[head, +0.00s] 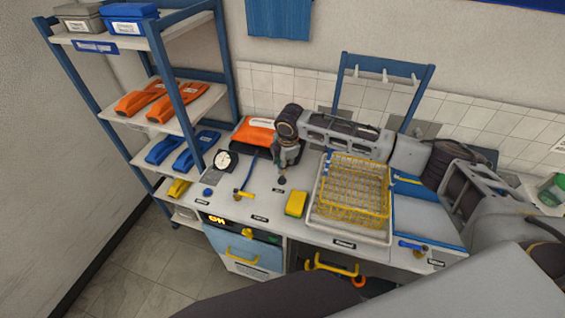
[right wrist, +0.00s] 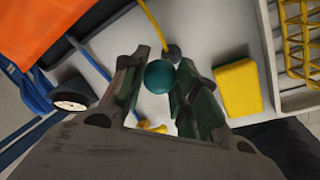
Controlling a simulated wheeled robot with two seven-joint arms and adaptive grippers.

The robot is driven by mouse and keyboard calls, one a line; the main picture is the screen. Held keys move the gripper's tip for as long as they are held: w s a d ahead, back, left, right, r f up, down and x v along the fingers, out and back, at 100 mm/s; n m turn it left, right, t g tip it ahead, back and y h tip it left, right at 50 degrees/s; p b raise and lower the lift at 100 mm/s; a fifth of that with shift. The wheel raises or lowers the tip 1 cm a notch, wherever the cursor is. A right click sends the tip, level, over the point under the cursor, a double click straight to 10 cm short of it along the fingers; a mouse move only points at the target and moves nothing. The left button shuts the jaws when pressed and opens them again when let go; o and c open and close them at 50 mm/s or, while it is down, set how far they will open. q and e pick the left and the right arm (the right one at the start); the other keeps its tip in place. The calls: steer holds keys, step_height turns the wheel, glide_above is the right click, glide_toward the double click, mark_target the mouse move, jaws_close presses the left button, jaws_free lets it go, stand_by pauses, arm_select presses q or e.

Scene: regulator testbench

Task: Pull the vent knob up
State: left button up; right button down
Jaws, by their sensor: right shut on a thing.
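My right arm comes in from the right along the back of the bench, and its right gripper (head: 284,168) points down over the bench top. In the right wrist view, the gripper (right wrist: 160,88) has its fingers closed around a round teal knob (right wrist: 160,76), which I take to be the vent knob. In the head view the fingers mostly hide the knob. A small dark round part sits just below the fingertips there. How far the knob stands above the bench is hard to tell. My left gripper is not in view.
A round gauge (head: 222,160) stands left of the gripper, near an orange case (head: 254,134). A yellow sponge (head: 296,203) and a yellow wire basket (head: 352,190) in a tray lie to the right. A blue shelf rack (head: 160,50) stands at left.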

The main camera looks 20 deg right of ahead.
steer(key=shift+w+r, duration=0.1)
steer(key=shift+r, duration=0.1)
steer(key=c, duration=1.1)
jaws_free()
steer(key=shift+o, duration=0.2)
steer(key=shift+r, duration=0.1)
steer(key=v, duration=1.1)
steer(key=shift+s+r, duration=0.25)
steer(key=shift+r, duration=0.1)
steer(key=shift+d, duration=0.1)
